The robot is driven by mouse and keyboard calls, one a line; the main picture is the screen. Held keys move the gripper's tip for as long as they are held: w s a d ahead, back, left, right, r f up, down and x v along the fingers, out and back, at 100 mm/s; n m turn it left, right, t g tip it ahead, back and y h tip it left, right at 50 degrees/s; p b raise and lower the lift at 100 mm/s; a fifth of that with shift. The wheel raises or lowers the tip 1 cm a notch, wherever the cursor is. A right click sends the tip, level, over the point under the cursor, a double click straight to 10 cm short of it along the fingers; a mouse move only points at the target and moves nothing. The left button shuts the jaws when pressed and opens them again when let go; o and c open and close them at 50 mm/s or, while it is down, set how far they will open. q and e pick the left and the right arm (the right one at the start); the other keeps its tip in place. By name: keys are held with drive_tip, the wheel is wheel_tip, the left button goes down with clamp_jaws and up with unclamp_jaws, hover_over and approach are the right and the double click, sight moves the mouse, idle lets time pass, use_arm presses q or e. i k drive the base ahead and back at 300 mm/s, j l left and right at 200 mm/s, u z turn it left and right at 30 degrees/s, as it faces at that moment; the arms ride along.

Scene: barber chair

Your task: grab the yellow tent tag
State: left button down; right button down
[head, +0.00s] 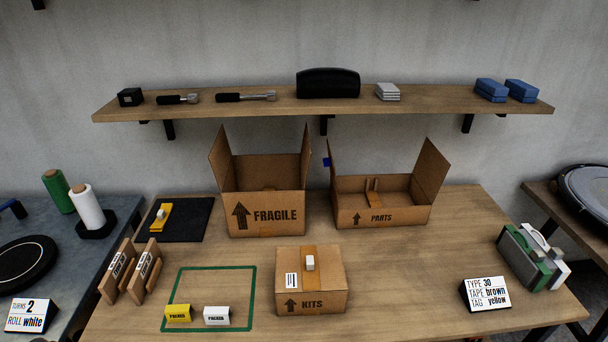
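The yellow tent tag (179,314) stands on the wooden table, inside the green outlined rectangle (252,297) at its front left corner. It carries dark lettering that seems to read "PACKED". A white tent tag (217,316) stands just to its right, apart from it. Neither of my grippers shows in the head view, and nothing touches the yellow tag.
A closed KITS box (325,297) stands right of the rectangle. Open FRAGILE (265,218) and PARTS (385,215) boxes stand behind. Brown pieces (120,272) stand at the left. A sign (487,293) reads type 30, tape brown, tag yellow. The table's centre right is clear.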

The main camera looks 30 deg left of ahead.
sight(179, 313)
drive_tip(key=u, duration=1.8)
